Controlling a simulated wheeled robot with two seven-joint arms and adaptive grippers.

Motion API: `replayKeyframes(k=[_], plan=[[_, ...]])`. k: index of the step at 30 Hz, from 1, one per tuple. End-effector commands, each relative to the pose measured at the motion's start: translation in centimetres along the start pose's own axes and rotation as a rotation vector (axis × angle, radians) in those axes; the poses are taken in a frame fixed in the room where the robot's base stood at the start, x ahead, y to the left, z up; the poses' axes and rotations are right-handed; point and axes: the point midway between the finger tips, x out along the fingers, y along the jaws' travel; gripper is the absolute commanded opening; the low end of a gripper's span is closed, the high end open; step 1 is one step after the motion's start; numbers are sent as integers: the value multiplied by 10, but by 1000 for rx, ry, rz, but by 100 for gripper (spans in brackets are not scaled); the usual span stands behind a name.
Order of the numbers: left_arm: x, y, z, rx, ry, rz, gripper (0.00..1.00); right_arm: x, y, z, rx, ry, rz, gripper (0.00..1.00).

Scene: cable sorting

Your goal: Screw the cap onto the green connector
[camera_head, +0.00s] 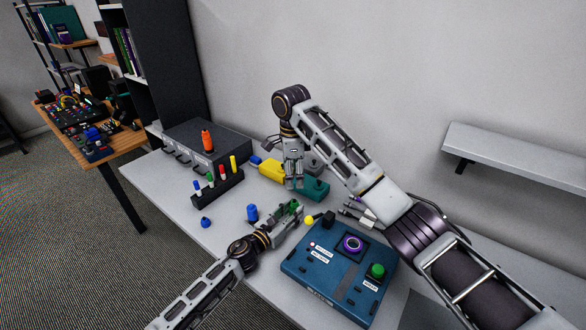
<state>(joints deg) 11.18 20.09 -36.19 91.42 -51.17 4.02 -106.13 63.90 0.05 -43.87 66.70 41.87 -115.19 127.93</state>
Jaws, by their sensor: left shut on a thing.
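The green connector (294,206) is a small green piece at the tip of my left gripper (290,213), which comes in low from the left and is shut on it, left of the blue panel box. My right gripper (293,184) points down above the table, beside a yellow block and a teal block; its fingers are too small to tell whether they are open or shut. I cannot make out a separate green cap at the connector. A green knob-like piece (377,271) stands on the right part of the blue panel box (330,289).
A rack (216,188) of coloured pieces stands before a dark grey box (222,145). Blue pieces (252,213) (205,222) and a yellow piece (309,219) lie on the table. Yellow (272,170) and teal (316,190) blocks stand behind. The table's front left is clear.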

Motion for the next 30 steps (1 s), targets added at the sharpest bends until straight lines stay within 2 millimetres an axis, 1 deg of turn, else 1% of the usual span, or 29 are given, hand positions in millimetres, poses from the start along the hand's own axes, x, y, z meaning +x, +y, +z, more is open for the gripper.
replayKeyframes(k=[3, 9, 20, 21, 26, 27, 30], plan=[[0, 0, 1, 0, -1, 0, 0, -10, 0, 0, -1, 1, -2, 65], [0, 0, 1, 0, -1, 0, 0, -18, 0, 0, 1, 1, 0, 65], [0, 0, 1, 0, -1, 0, 0, -19, 0, 0, 1, 0, 1, 65], [0, 0, 1, 0, -1, 0, 32, -19, 0, 0, 1, 0, 1, 65], [0, 0, 0, 0, -1, 0, 53, -19, 0, 0, 0, 0, 1, 65], [0, 0, 0, 0, -1, 0, 55, -19, 0, 0, 0, 0, 1, 65], [0, 0, 0, 0, -1, 0, 55, -19, 0, 0, 0, 0, 1, 65]])
